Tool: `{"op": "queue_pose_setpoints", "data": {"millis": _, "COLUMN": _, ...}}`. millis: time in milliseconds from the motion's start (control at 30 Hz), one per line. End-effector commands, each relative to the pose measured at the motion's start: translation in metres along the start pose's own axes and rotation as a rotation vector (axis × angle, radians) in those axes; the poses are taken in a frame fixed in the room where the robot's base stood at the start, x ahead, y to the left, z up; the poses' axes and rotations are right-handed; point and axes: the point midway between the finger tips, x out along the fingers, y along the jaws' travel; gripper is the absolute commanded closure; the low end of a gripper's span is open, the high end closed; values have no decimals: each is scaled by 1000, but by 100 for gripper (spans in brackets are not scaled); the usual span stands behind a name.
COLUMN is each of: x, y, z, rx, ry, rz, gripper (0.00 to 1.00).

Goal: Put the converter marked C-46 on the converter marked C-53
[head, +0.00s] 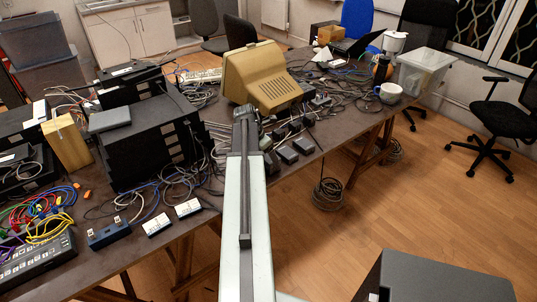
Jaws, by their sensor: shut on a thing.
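My gripper (246,113) is at the far end of my outstretched pale arm, over the table in front of the beige monitor. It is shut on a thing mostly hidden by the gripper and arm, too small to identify. Two small boxes with white tops, a left one (156,225) and a right one (187,208), lie at the table's front edge, left of my arm. Small dark boxes, a nearer one (287,155) and a farther one (304,146), lie right of my arm. No marking can be read, so I cannot tell which are C-46 and C-53.
The beige monitor (262,77) stands just behind my gripper. A black equipment case (148,140) and tangled cables crowd the table's left. A blue box (109,234) lies near the front edge. A white mug (390,92) and a clear bin (424,72) stand at the far right end.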

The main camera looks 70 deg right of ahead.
Motion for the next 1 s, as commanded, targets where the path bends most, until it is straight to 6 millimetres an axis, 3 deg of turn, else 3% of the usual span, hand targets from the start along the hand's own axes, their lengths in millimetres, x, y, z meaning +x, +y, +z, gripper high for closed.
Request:
{"op": "queue_pose_setpoints", "data": {"millis": 33, "x": 2, "y": 0, "z": -1, "rx": 0, "ry": 0, "rz": 0, "gripper": 13}}
{"op": "queue_pose_setpoints", "data": {"millis": 100, "x": 1, "y": 0, "z": 0, "rx": 0, "ry": 0, "rz": 0, "gripper": 0}}
{"op": "queue_pose_setpoints", "data": {"millis": 467, "x": -6, "y": 0, "z": 2, "rx": 0, "ry": 0, "rz": 0, "gripper": 0}}
{"op": "queue_pose_setpoints", "data": {"millis": 667, "x": -38, "y": -1, "z": 4, "rx": 0, "ry": 0, "rz": 0, "gripper": 0}}
{"op": "queue_pose_setpoints", "data": {"millis": 1000, "x": -114, "y": -1, "z": 4, "rx": -1, "ry": -1, "rz": 0, "gripper": 0}}
